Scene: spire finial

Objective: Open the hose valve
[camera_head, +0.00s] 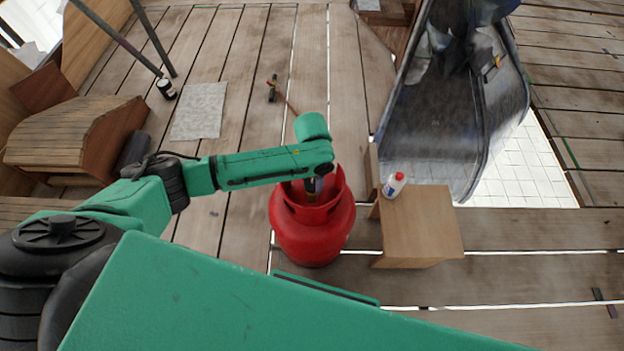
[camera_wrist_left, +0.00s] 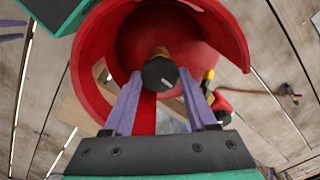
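A red gas cylinder (camera_head: 312,240) stands upright on the plank floor in the head view, with a raised collar around its top. In the left wrist view the red collar (camera_wrist_left: 95,60) curves around a brass valve with a round black knob (camera_wrist_left: 159,74) bearing a white mark. My left gripper (camera_head: 313,188) reaches down into the collar; its purple fingers (camera_wrist_left: 160,78) stand apart, one on each side of the knob. A narrow gap seems to show at the knob's sides; firm contact is not visible.
A small wooden stool (camera_head: 425,228) with a white, red-capped bottle (camera_head: 394,185) stands close right of the cylinder. A dark slide-like chute (camera_head: 440,130) is behind it. A hammer-like tool (camera_head: 273,88) and a grey mat (camera_head: 200,111) lie on the floor.

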